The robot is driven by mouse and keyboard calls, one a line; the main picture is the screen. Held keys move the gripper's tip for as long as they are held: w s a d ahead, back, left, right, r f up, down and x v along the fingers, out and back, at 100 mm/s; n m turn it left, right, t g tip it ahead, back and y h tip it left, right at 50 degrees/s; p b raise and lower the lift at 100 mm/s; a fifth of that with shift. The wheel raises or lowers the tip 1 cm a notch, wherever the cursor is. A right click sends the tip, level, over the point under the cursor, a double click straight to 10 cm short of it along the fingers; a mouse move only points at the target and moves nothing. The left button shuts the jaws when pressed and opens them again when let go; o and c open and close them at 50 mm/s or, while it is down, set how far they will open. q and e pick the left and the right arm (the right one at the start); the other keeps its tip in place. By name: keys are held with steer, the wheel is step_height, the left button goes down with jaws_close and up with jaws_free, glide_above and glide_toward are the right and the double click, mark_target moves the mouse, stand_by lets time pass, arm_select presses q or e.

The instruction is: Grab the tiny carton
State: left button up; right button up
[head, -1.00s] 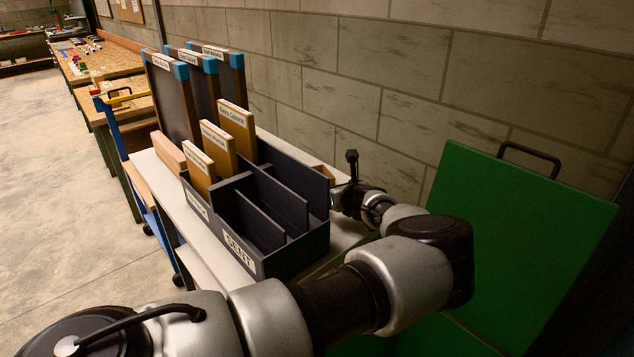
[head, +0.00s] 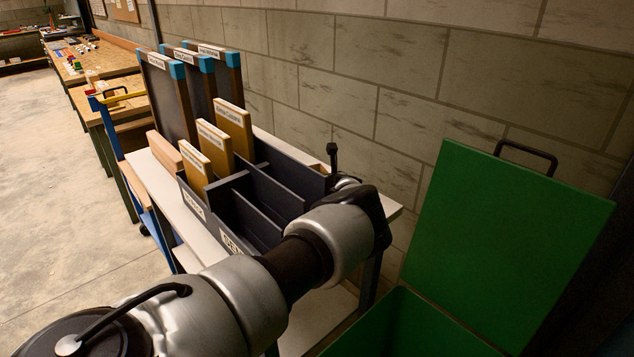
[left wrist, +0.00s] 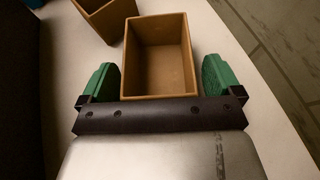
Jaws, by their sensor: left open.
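A small tan open-topped carton (left wrist: 160,60) stands on the pale table top in the left wrist view. It looks empty. My left gripper (left wrist: 160,78) is open, with one green finger on each side of this carton and narrow gaps beside it. A second tan open-topped box (left wrist: 104,18) stands just beyond to the upper left, partly cut off by the frame. Which of the two is the tiny one is hard to tell. In the head view my left arm hides the gripper, and only a sliver of a tan box (head: 319,168) shows behind the dark sorter.
A dark compartment sorter (head: 262,204) with labelled tan boards (head: 233,130) stands on the white table (head: 196,232). Dark framed panels (head: 168,95) stand behind it. A block wall runs along the right side. A green bin with a raised lid (head: 500,235) is at the right.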

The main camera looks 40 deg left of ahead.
arm_select(q)
steer(key=shift+c, duration=0.2)
steer(key=c, duration=0.9)
steer(key=shift+c, duration=0.2)
steer(key=shift+r, duration=0.1)
